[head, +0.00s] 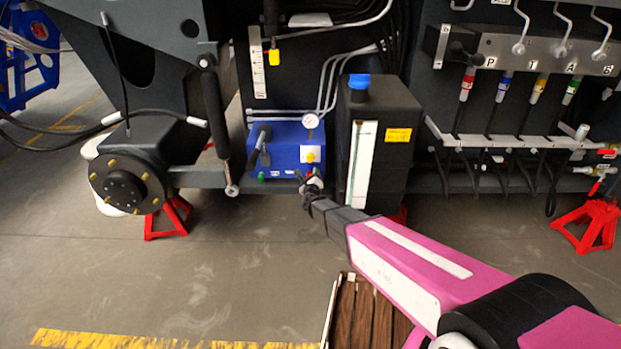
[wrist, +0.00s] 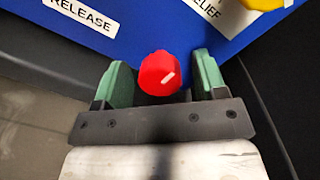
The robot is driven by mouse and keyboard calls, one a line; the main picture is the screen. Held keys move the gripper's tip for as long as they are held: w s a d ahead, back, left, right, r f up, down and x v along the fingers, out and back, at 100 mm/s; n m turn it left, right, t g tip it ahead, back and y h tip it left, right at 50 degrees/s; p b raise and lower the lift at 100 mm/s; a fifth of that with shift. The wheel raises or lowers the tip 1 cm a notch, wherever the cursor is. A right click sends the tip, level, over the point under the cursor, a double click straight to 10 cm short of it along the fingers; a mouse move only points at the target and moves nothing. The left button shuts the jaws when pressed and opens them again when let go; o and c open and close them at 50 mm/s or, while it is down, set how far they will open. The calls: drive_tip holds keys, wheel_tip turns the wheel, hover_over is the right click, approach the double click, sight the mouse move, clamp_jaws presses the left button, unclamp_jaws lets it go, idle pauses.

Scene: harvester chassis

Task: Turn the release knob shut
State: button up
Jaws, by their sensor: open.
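The blue unit (head: 275,150) is mounted low on the chassis, left of the black tank. In the wrist view a red knob (wrist: 153,78) with a slanted white mark shows on its blue face. A RELEASE label (wrist: 83,14) is up and left of the knob; a label ending in LIEF (wrist: 207,8) is up and right. My gripper (head: 310,181) is at the unit's lower right corner. It is open, with the green fingers of the gripper (wrist: 160,70) on either side of the red knob and a visible gap on each side. The knob's lower edge is close to the gripper's dark crossbar.
A yellow knob (head: 310,157) is just above my gripper. A green knob (head: 262,176) is at the unit's lower left, below a black lever (head: 262,142). The black tank (head: 393,150) stands close on the right. A wooden slatted pallet (head: 365,310) lies below my arm.

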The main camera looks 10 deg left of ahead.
drive_tip(key=v, duration=1)
drive_tip(key=shift+s, duration=0.3)
